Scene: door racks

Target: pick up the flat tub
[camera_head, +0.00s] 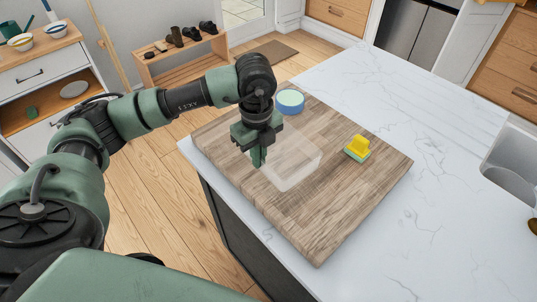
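The flat tub (298,172) is a low, translucent, whitish container. It lies on the wooden board on the island counter. My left gripper (257,158) points down at the tub's left rear edge and overlaps it in the camera_head view. I cannot tell whether the fingers touch the tub's wall or how far apart they are. My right gripper is not in view.
The white marble counter (440,215) is largely clear. A shoe rack (180,58) stands beyond.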

